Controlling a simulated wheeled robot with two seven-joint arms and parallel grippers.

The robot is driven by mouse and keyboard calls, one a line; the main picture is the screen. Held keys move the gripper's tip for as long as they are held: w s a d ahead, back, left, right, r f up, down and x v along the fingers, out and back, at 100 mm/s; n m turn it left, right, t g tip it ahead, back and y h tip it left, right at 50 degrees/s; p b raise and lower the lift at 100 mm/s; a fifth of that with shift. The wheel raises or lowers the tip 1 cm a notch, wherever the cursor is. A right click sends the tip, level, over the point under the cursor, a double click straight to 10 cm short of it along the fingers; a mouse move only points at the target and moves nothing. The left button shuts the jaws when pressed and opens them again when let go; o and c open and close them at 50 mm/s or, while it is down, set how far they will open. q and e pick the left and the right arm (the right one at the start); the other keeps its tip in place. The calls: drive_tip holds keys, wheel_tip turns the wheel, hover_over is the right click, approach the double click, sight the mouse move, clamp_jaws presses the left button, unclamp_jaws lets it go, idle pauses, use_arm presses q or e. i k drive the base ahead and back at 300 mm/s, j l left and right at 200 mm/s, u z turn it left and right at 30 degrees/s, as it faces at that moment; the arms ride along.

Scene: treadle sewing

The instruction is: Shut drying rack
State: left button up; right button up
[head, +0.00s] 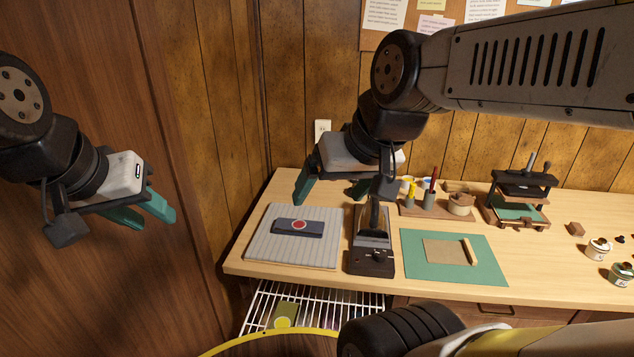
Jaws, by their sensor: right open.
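The drying rack (332,301) is a white wire shelf under the front edge of the table. It sticks out towards me at the lower left of the table. A green card with a yellow disc (286,312) lies on its wires. The rack's front is hidden at the bottom by parts in front of it. My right gripper (333,190) is open and empty above the back left of the table, apart from the rack. My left gripper (143,212) has its teal fingers apart and empty, in front of the brown wooden panel, left of and higher than the rack.
The wooden table (568,282) holds a grey ribbed mat (262,250) with a dark block, a black device (371,258), a green mat (420,270) and a small press (520,195). Small jars (598,249) stand at the right. A brown panel (190,290) closes off the left.

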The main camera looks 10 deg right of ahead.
sight(383, 304)
drive_tip(key=k+l+u, duration=0.35)
drive_tip(key=l, duration=0.2)
drive_tip(key=k+l+u, duration=0.4)
drive_tip(key=l+u, duration=0.2)
drive_tip(key=l, duration=0.45)
drive_tip(key=k+l+u, duration=0.15)
drive_tip(key=l, duration=0.5)
